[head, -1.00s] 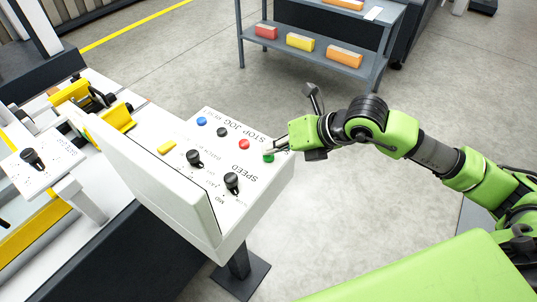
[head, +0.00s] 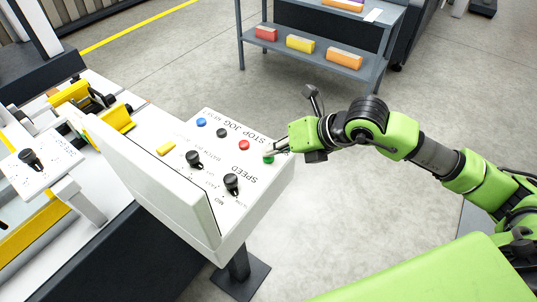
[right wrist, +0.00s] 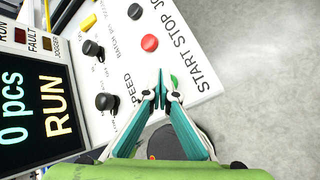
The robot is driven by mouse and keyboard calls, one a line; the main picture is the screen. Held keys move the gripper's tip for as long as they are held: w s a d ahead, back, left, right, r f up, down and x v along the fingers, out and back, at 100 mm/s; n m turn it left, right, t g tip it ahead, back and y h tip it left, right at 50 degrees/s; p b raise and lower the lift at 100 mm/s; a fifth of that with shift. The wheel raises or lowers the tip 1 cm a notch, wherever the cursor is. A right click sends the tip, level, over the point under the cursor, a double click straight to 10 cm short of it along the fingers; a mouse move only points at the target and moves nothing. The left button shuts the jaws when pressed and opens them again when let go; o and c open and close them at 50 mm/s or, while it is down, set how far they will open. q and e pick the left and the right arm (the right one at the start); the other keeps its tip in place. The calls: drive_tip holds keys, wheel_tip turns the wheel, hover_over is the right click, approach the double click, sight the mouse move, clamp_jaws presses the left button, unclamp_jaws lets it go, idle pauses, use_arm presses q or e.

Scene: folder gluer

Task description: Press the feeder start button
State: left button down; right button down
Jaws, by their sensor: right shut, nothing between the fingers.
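The green start button (head: 268,160) sits near the right edge of the white sloped control panel (head: 215,165). In the right wrist view the green button (right wrist: 175,81) shows beside the word START, partly hidden by a finger. My right gripper (head: 268,153) is shut and empty, with its fingertips at the button. In the right wrist view the shut fingertips (right wrist: 161,78) overlap the button's left edge; I cannot tell whether they touch it. My left gripper is in neither view.
The panel also has a red button (head: 244,145), a black button (head: 221,132), a blue button (head: 201,121), a yellow piece (head: 166,147) and black knobs (head: 232,183). A display (right wrist: 35,110) reads "0 pcs RUN". A shelf cart (head: 310,55) stands behind, with open floor between.

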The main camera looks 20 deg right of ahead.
sight(271, 158)
drive_tip(key=shift+r+p, duration=0.3)
drive_tip(key=shift+r, duration=0.45)
drive_tip(key=shift+r+p, duration=1.4)
drive_tip(key=shift+r, duration=1.2)
drive_tip(key=shift+f, duration=0.1)
